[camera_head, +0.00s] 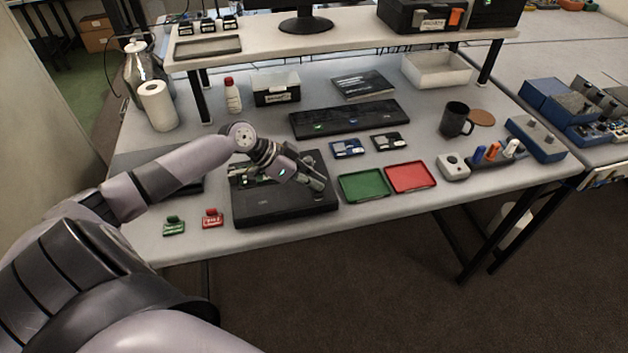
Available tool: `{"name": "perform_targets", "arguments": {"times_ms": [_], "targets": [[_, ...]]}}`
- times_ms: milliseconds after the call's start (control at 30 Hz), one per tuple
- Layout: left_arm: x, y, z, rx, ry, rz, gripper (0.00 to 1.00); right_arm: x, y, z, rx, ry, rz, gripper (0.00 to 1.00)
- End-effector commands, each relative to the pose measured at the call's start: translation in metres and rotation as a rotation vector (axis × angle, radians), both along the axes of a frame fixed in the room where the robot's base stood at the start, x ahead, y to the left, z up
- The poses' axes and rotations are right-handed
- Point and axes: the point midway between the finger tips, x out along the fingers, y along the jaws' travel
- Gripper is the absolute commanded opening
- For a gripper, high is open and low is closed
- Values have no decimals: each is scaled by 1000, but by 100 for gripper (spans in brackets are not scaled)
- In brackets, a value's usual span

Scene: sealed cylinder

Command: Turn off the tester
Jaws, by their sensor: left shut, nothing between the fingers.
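The tester appears to be the black flat box (285,207) near the front of the table, left of the green tray. My left arm comes in from the left, and my left gripper (318,184) is over the right part of this box, with its fingers shut and empty. I cannot tell whether the fingertips touch the box. The arm and gripper hide part of its top, so its switch and any light on it cannot be made out. My right gripper is not in view.
A green tray (363,187) and a red tray (411,178) lie right of the box. A green stamp-like piece (174,227) and a red one (212,219) stand at the front left. A keyboard-like black panel (350,119) lies behind. A black mug (455,120) stands at right.

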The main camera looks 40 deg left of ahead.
Motion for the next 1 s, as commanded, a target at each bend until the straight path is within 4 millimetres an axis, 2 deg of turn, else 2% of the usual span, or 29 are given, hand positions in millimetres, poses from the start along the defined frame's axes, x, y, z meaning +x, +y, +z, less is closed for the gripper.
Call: {"name": "perform_targets", "arguments": {"times_ms": [200,1000], "targets": [[-1,0,-9,60,-46,-1,0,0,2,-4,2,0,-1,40],[11,13,-2,59,-48,0,0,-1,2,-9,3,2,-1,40]]}}
